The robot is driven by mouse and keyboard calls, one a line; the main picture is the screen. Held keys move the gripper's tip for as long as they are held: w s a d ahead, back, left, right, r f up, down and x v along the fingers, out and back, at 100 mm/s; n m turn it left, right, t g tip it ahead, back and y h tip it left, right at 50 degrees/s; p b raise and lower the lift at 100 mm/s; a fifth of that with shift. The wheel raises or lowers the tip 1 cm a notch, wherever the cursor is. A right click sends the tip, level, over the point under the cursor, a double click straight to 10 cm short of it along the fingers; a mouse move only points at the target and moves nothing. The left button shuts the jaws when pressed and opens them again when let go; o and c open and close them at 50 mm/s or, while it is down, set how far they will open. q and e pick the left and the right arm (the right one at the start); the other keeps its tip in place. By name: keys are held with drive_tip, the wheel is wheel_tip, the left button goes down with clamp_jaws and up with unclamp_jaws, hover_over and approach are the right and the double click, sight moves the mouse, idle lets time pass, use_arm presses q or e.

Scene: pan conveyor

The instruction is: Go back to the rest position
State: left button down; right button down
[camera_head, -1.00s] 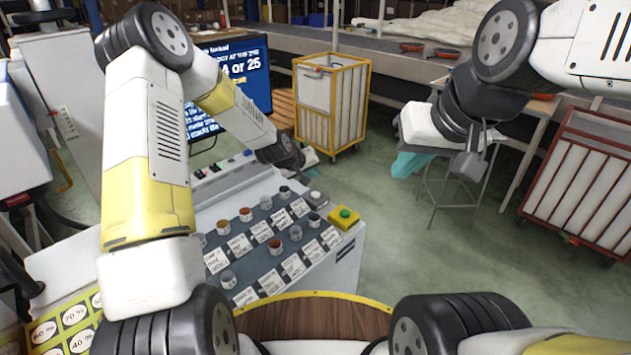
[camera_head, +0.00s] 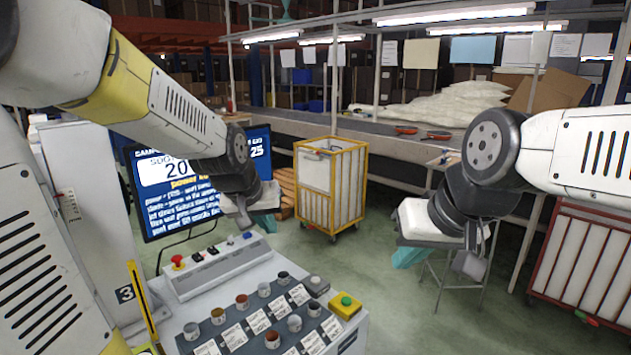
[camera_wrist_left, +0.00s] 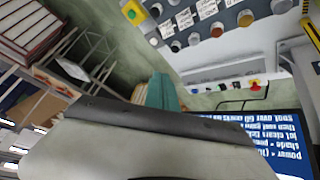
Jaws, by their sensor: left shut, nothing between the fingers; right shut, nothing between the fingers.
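My left gripper (camera_head: 265,224) hangs at the end of the raised left arm, above the far edge of the control panel and in front of the screen. Its teal fingers are shut and empty; they also show in the left wrist view (camera_wrist_left: 161,92). My right gripper (camera_head: 408,256) is held out at the right, over the floor, in front of a small stool. Its teal fingers point down, shut and empty, partly hidden behind the white hand body.
Green floor lies between.

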use_arm(q)
drive_tip(key=s+a+r, duration=0.2)
drive_tip(key=s, duration=0.6)
drive_tip(key=s+a+r, duration=0.2)
drive_tip(key=s, duration=0.7)
drive_tip(key=shift+r, duration=0.15)
